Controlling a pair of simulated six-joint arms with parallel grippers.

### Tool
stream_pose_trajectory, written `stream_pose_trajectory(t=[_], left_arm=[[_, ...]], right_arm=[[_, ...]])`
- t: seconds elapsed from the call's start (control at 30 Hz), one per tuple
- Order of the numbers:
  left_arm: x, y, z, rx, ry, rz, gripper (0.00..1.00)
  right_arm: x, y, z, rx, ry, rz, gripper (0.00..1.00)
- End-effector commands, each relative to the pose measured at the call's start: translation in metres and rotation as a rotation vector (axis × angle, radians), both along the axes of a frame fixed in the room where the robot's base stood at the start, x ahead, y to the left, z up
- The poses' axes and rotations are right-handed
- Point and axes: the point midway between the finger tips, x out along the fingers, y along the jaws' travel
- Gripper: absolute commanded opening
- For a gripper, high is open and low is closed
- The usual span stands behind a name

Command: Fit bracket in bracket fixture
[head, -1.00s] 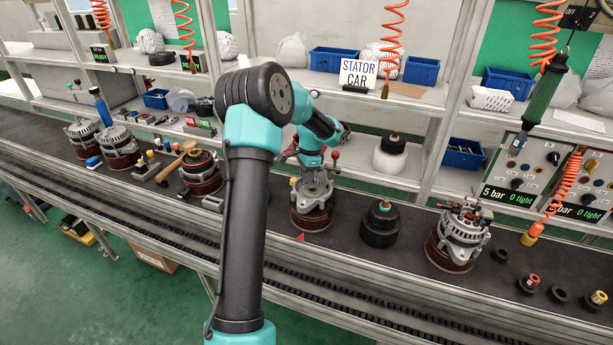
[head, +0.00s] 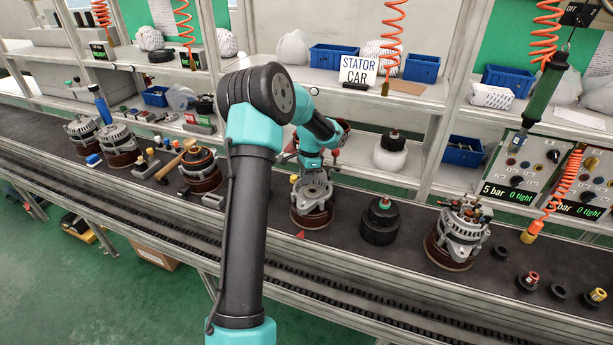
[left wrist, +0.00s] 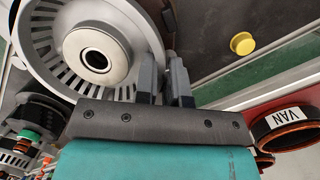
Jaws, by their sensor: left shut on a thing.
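A grey metal bracket (head: 313,190) shows in the head view at the middle of the bench, below my left wrist. In the left wrist view it is the large round slotted piece (left wrist: 40,45) with a dark central hole at upper left. My left gripper (left wrist: 166,82) has its fingers close together at the bracket's right rim, shut on it; in the head view the gripper (head: 308,171) is partly hidden by my arm. The bracket sits over a brown round base (head: 312,219), which looks like the bracket fixture. Whether it is fully seated cannot be told. My right gripper is out of view.
A black cylinder (head: 380,222) stands just right of the brown base, and an alternator assembly (head: 459,235) farther right. A wooden mallet (head: 176,160) and another assembly (head: 201,171) lie to the left. A shelf (head: 400,183) runs behind. A yellow cap (left wrist: 242,43) shows in the left wrist view.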

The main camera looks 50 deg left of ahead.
Motion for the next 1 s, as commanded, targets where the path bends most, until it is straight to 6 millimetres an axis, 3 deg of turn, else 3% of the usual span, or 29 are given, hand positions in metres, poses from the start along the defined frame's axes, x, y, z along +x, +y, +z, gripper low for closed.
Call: stream_pose_trajectory(t=[0.97,1.0], left_arm=[[0.000,0.000,-0.016,0.001,0.000,0.000,0.00],[0.000,0.000,-0.016,0.001,0.000,0.000,0.13]], right_arm=[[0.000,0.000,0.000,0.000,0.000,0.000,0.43],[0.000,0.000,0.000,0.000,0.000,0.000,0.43]])
